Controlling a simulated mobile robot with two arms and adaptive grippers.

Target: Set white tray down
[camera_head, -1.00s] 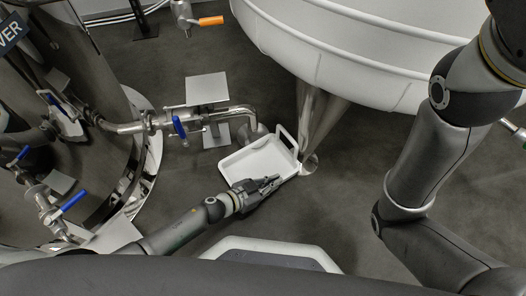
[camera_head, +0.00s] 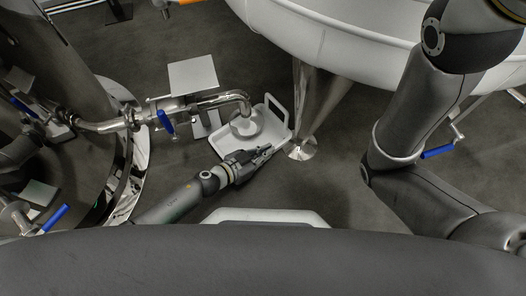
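The white tray (camera_head: 222,147) is a shallow rectangular tray with raised rims and a loop handle at its far right corner. It is under the downturned end of a steel pipe (camera_head: 236,97), whose flared outlet hides part of its inside. My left gripper (camera_head: 264,151) is at the tray's near edge, and its fingers look closed on that rim. I cannot tell whether the tray touches the floor. My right arm shows at the right, but its gripper is out of view.
A steel cone-shaped leg (camera_head: 309,105) of the large white tank (camera_head: 330,45) stands just right of the tray. A blue-handled valve (camera_head: 167,122) is on the pipe at the left. Dark floor (camera_head: 335,180) is clear at the near right.

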